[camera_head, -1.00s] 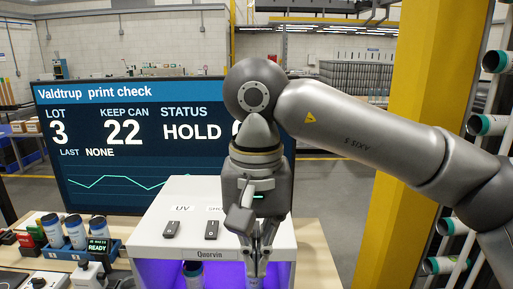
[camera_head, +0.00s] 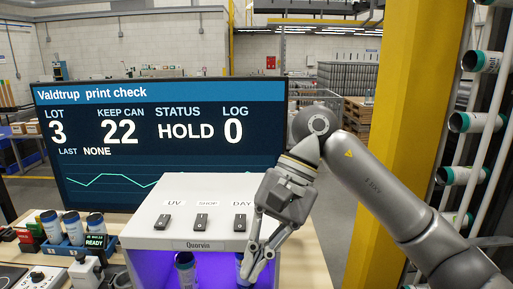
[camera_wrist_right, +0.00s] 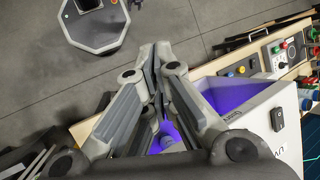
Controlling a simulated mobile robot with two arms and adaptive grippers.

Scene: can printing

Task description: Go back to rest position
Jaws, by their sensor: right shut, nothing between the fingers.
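My right gripper (camera_head: 250,268) is in front of the right part of the white Quorvia light box (camera_head: 160,228), pointing down. Its fingers are shut and empty. In the right wrist view the closed fingers (camera_wrist_right: 152,62) meet near the middle, beside the box's violet-lit opening (camera_wrist_right: 232,95). Another can (camera_head: 243,268) is partly hidden behind my right gripper. My left gripper is not in view.
A large screen (camera_head: 110,165) reads HOLD behind the box. Capped cans (camera_head: 73,228) stand in a blue rack at left, near a READY device (camera_head: 96,242). A yellow column (camera_head: 400,150) and a can rack (camera_head: 475,122) are at right. The wrist view shows grey floor (camera_wrist_right: 85,95).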

